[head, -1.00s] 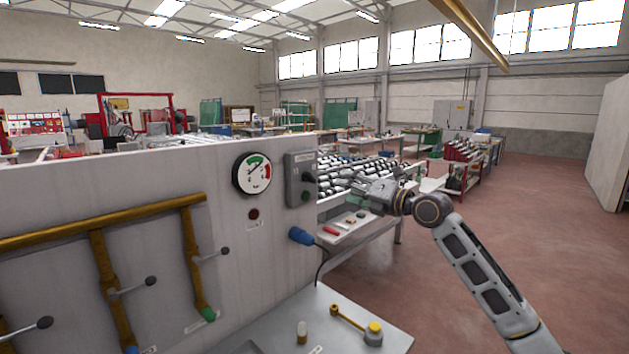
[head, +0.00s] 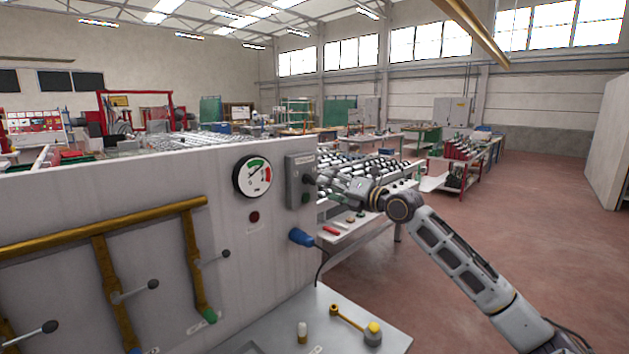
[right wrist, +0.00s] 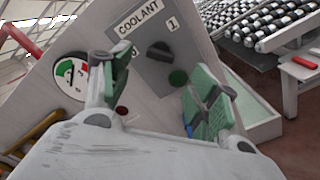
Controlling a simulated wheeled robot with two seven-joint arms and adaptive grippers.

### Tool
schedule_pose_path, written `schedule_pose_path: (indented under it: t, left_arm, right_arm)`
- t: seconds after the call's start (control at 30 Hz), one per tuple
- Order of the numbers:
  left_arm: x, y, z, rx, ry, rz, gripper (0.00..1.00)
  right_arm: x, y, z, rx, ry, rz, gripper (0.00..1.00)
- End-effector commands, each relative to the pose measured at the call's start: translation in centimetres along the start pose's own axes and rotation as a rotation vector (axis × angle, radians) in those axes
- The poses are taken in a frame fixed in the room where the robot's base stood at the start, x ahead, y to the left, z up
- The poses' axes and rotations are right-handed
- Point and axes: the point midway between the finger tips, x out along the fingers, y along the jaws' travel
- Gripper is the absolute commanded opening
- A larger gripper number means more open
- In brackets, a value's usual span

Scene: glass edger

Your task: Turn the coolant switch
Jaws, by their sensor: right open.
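The coolant switch is a dark knob on a grey box (head: 294,172) fixed to the right end of the pale panel. In the right wrist view the knob (right wrist: 160,51) sits under a "COOLANT" label (right wrist: 139,17), with a "1" to its right and another mark to its left, partly hidden by a finger. A green button (right wrist: 178,77) is below it. My right gripper (head: 330,184) is just right of the box; in the wrist view its open green-padded fingers (right wrist: 155,92) are short of the knob, with nothing between them. My left gripper is out of view.
A round gauge (head: 253,176) is left of the box, with a dark red lamp (head: 254,217) below. A blue connector (head: 301,237) sticks out lower down. Brass pipes with levers (head: 100,232) cover the panel's left. A roller table (head: 375,172) stands behind.

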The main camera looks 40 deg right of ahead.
Motion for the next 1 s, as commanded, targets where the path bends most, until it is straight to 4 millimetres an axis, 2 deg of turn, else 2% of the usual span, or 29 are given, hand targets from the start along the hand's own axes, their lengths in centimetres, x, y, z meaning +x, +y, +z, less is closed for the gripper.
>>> schedule_pose_path:
  t: [0.3, 1.0]
  left_arm:
    - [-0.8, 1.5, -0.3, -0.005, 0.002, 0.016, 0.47]
    - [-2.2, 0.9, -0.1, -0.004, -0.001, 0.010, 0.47]
  right_arm:
    - [2.5, 0.1, 0.1, -0.001, 0.000, 0.000, 0.61]
    - [6.6, 0.1, 0.1, 0.001, -0.001, 0.001, 0.61]
